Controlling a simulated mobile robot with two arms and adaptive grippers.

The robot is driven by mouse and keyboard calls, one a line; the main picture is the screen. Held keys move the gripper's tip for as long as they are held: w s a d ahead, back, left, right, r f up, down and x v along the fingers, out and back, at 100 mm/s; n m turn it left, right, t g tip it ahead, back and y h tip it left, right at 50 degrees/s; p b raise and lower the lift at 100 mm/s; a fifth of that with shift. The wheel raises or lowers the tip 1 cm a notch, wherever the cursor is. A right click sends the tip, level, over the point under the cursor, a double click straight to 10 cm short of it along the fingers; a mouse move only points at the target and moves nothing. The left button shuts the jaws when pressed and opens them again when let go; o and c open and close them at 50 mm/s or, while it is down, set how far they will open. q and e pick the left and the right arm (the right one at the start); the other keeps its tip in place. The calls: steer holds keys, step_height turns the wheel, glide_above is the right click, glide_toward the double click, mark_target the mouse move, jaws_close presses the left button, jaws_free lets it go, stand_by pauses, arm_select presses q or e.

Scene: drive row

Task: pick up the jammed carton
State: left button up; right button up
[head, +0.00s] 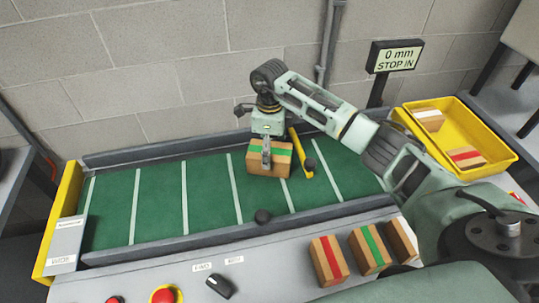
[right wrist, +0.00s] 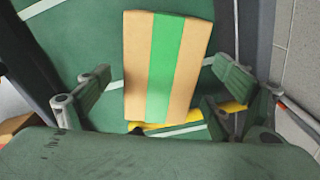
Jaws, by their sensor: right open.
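The carton (head: 283,162), brown with a green stripe, sits on the green conveyor belt (head: 160,200) against a yellow bar (head: 300,153). My right gripper (head: 266,155) is over the carton in the head view, pointing down. In the right wrist view the carton (right wrist: 168,65) lies ahead between the two open fingers (right wrist: 165,90), with a gap on each side. I cannot tell how far above it the fingers are. The yellow bar also shows below the carton in the right wrist view (right wrist: 195,121). My left gripper is not in view.
A yellow tray (head: 497,146) at the right holds cartons, one red-striped (head: 466,157). Several cartons, including red-striped (head: 329,260) and green-striped (head: 370,248) ones, stand on the front ledge. A red button (head: 163,296) is at the front. A sign (head: 395,56) reads "0 mm STOP IN".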

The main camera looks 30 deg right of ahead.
steer(key=shift+f, duration=0.95)
steer(key=shift+w+r, duration=0.1)
steer(key=c, duration=1.6)
